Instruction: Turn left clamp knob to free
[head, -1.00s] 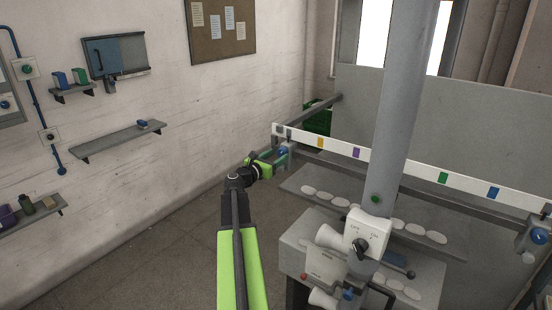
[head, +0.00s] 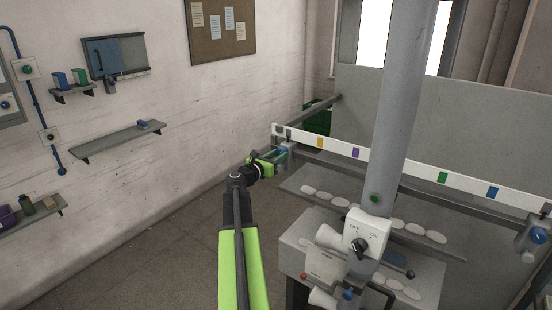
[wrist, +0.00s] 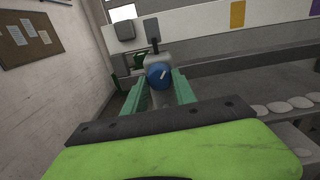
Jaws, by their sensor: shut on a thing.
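The left clamp knob (wrist: 158,76) is blue with a pale mark on its face. In the wrist view it sits between the green fingers of my gripper (wrist: 158,88), which is shut on it. The knob is on a grey clamp body (wrist: 155,58) at the left end of the white rail. In the head view my gripper (head: 279,156) reaches the left end of the rail, and the knob is small and partly hidden there.
The white rail (head: 400,169) with coloured patches runs right to another blue knob (head: 538,236). A grey column (head: 401,110) and a white switch box (head: 367,234) stand in front. A shelf (head: 118,142) is on the left wall. Open floor lies left of my arm.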

